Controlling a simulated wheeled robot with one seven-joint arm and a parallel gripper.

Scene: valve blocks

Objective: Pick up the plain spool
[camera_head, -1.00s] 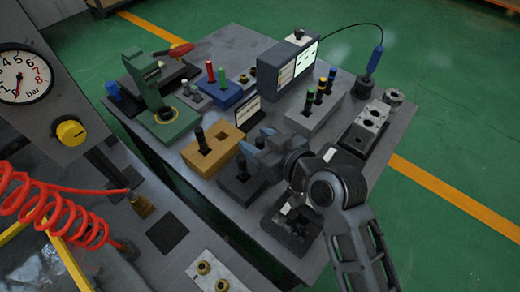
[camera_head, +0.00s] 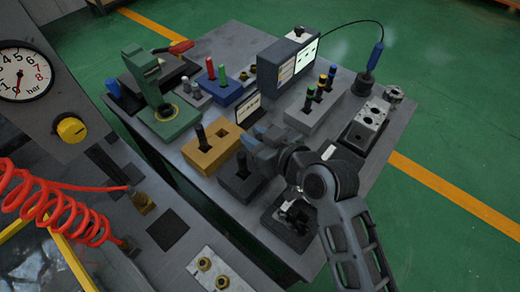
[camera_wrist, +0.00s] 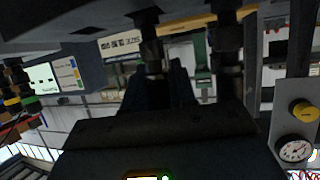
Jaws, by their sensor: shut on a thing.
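My gripper (camera_head: 256,142) is over the dark block (camera_head: 236,187) near the front of the table. In the wrist view, which is upside down, its fingers (camera_wrist: 167,78) are closed about a plain dark spool (camera_wrist: 152,58) that stands at the dark block. In the head view this spool is hidden by the gripper. A second dark spool (camera_head: 242,164) stands in the same block beside the fingers and also shows in the wrist view (camera_wrist: 230,62). I cannot tell whether the held spool is clear of its hole.
A tan block (camera_head: 212,153) with a dark spool stands left of the gripper. A grey block (camera_head: 305,119) with colour-banded spools and a monitor (camera_head: 288,62) stand behind. A green press (camera_head: 162,115) is at the left. A dark fixture (camera_head: 291,222) lies under my arm.

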